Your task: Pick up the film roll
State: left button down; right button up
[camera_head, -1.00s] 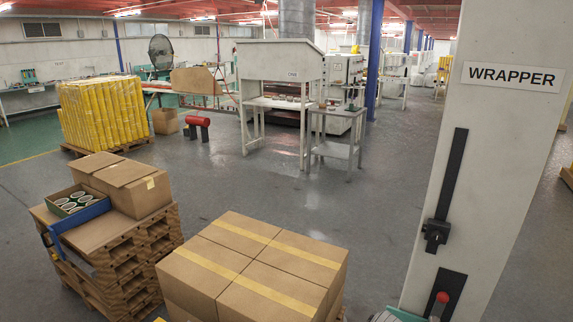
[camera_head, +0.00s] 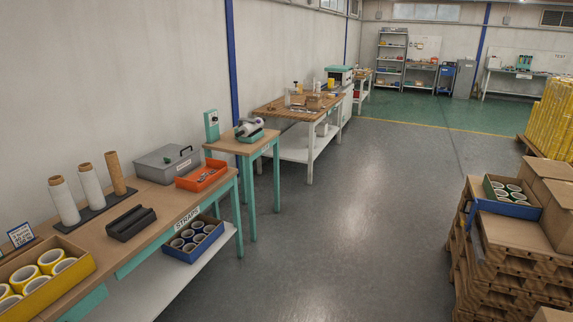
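Two upright white rolls that look like film rolls, a left one (camera_head: 64,201) and a right one (camera_head: 91,190), stand on a dark base (camera_head: 95,213) on the wooden workbench (camera_head: 175,202) at the left. Brown cores show at their tops. A bare brown cardboard tube (camera_head: 115,173) stands on the same base to their right. Neither of my grippers is in view.
On the bench are a black cradle (camera_head: 131,223), a grey box (camera_head: 166,163), an orange tray (camera_head: 202,175) and a yellow bin of tape rolls (camera_head: 60,288). A pallet stack (camera_head: 490,262) with cartons stands at the right. The floor between (camera_head: 320,240) is clear.

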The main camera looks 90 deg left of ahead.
aim_at(58, 188)
jog(key=u, duration=4.35)
jog(key=i+l+u, duration=0.1)
jog(key=i+l, duration=0.65)
jog(key=i, duration=0.3)
jog(key=i+l, duration=0.85)
jog(key=i, duration=0.2)
jog(key=i+l+u, duration=0.15)
jog(key=i+l, duration=0.65)
jog(key=i, duration=0.25)
